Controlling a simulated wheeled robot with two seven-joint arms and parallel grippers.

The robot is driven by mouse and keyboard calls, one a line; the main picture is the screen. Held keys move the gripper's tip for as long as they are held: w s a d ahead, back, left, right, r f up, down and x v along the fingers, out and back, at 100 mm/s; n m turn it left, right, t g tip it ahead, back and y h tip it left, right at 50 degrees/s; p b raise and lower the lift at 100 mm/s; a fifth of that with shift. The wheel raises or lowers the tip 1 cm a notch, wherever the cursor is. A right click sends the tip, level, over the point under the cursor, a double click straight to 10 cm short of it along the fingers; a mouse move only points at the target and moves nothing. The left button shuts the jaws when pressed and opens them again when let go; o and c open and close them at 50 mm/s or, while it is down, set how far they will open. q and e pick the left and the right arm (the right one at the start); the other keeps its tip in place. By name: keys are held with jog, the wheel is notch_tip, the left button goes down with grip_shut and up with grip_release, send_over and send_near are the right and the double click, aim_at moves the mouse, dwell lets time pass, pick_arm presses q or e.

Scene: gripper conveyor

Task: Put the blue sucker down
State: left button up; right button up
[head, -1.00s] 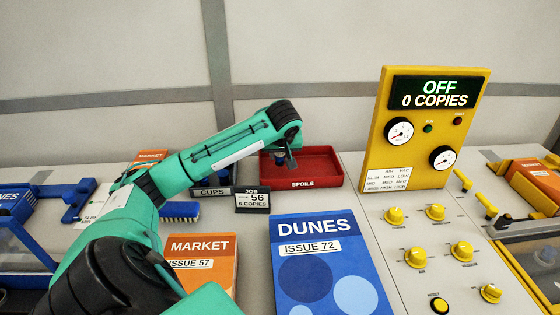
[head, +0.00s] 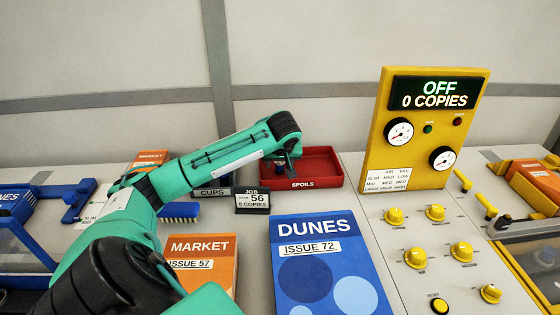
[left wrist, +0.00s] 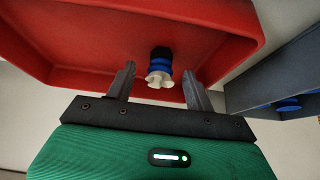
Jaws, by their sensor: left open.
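A blue sucker with a black top and a pale, wavy lip (left wrist: 160,70) shows in the left wrist view, inside the red SPOILS tray (left wrist: 95,45). The tray also shows in the head view (head: 329,166). My left gripper (left wrist: 160,82) is open, its two fingers standing apart on either side of the sucker, with visible gaps between. In the head view the left gripper (head: 291,165) hangs at the tray's left part, small and partly hidden by its arm. My right gripper is not in view.
A dark CUPS box (head: 213,191) stands left of the tray; blue pieces (left wrist: 290,104) lie in a grey box in the left wrist view. A JOB card (head: 252,201) stands in front. DUNES (head: 327,275) and MARKET (head: 203,262) magazines lie nearer. A yellow control panel (head: 425,130) rises at right.

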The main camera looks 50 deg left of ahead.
pick_arm(q)
jog(key=v, duration=1.2)
